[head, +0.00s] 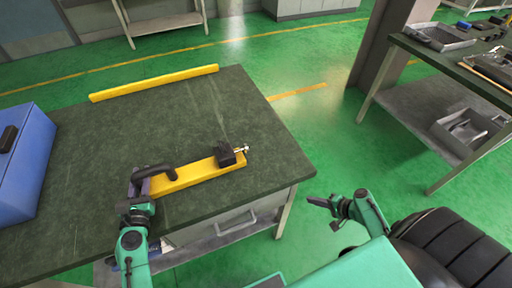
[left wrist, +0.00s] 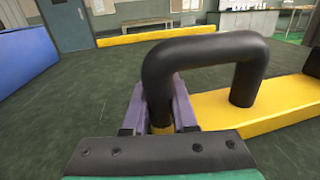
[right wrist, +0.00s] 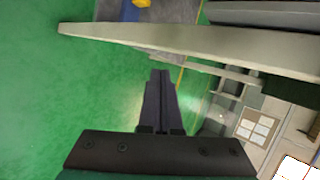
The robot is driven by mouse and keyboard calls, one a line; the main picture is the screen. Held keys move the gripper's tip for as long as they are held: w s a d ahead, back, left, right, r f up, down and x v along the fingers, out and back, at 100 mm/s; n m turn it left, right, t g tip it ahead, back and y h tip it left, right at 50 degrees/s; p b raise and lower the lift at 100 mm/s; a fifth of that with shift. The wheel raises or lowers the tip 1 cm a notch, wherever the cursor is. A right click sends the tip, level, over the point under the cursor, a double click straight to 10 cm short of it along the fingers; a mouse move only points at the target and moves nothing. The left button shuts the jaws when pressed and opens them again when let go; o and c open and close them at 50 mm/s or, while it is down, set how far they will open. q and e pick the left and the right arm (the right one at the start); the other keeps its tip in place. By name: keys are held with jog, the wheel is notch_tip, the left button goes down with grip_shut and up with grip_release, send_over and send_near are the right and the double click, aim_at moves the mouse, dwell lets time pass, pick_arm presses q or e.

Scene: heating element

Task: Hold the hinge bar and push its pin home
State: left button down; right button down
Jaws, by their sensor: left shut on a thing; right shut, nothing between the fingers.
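The yellow hinge bar (head: 205,174) lies flat on the dark green table (head: 75,120) near its front edge. A black loop handle (head: 160,168) stands at its left end, and a black block (head: 226,156) sits at its right end. A metallic pin (head: 240,150) sticks out of the block's right side; how deep it sits I cannot tell. My left gripper (head: 138,190) is shut on the handle, and the left wrist view shows the handle (left wrist: 205,50) between its fingers. My right gripper (head: 312,200) is shut and empty, off the table to the right, apart from the pin.
A second yellow bar (head: 155,82) lies along the table's far edge. A blue case (head: 22,165) stands at the left. A drawer handle (head: 236,222) is below the table's front edge. Another bench (head: 450,65) with trays stands at the right. Green floor lies open between the tables.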

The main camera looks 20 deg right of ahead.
jog(key=w+d+r+t+y, duration=0.1)
jog(key=w+r+t+y, duration=0.2)
jog(key=r, duration=0.8)
jog(key=w+d+r+t+y, duration=0.1)
jog(key=w+r+t, duration=0.3)
jog(key=r, duration=0.6)
jog(key=a+r+n+g+y, duration=0.1)
jog(key=a, duration=0.1)
jog(key=a+r+n+g+y, duration=0.1)
jog(key=a+n, duration=0.1)
jog(key=a, duration=0.1)
jog(key=a+r+n+g+y, duration=0.1)
jog(key=a+n+y, duration=0.1)
jog(key=shift+w+a+r, duration=0.15)
jog(key=shift+a+r, duration=0.05)
jog(key=shift+a+g, duration=0.15)
jog(key=shift+g, duration=0.15)
